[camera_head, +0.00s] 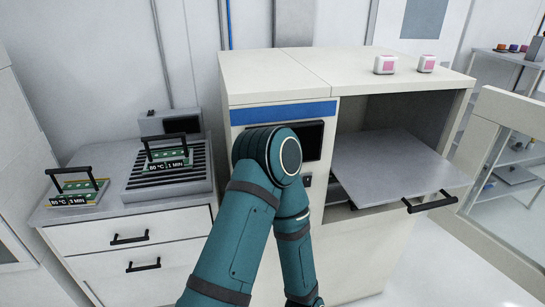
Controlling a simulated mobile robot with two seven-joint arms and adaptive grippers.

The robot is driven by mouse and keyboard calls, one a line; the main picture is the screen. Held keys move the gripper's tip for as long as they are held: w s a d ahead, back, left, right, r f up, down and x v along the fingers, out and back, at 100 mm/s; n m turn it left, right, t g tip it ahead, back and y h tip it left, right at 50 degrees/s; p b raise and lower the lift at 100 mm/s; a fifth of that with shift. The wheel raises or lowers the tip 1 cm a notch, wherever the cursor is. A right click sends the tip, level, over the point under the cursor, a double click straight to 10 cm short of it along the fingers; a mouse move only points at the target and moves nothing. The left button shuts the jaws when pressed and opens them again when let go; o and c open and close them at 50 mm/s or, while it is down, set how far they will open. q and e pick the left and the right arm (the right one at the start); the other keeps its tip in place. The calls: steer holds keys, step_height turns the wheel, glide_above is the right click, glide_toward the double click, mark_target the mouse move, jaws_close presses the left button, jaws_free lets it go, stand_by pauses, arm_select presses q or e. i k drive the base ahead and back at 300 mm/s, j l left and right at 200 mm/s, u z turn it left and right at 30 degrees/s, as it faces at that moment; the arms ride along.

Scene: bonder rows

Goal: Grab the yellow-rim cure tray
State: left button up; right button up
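Two small cure trays with black handles are at the left. One tray (78,194) lies on the left end of the drawer cabinet's top; its edge looks pale yellowish, and its label seems to read a temperature and 3 MIN. The other tray (167,160) sits on the ribbed top of a grey unit; its label seems to read 1 MIN. Its rim colour is too small to tell for certain. Neither of my grippers is in view. A teal arm of mine is folded in the middle, with its joint in front of the large cabinet.
The grey ribbed unit (170,182) stands on the drawer cabinet (126,228). The large white cabinet (272,83) has a grey shelf (395,167) pulled out, with a black handle. Two pink-and-white blocks (385,65) (427,63) stand on top. An open door (485,150) is at the right.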

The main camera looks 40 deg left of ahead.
mark_target(89, 192)
steer(key=u, duration=2.6)
steer(key=i+j+z, duration=0.1)
steer(key=z, duration=0.25)
steer(key=i+j+z, duration=0.1)
steer(key=z, duration=0.2)
steer(key=i+j+z, duration=0.1)
steer(key=j+z, duration=0.25)
steer(key=i+j+z, duration=0.15)
steer(key=j, duration=0.25)
steer(key=i+j+z, duration=0.15)
steer(key=j, duration=0.3)
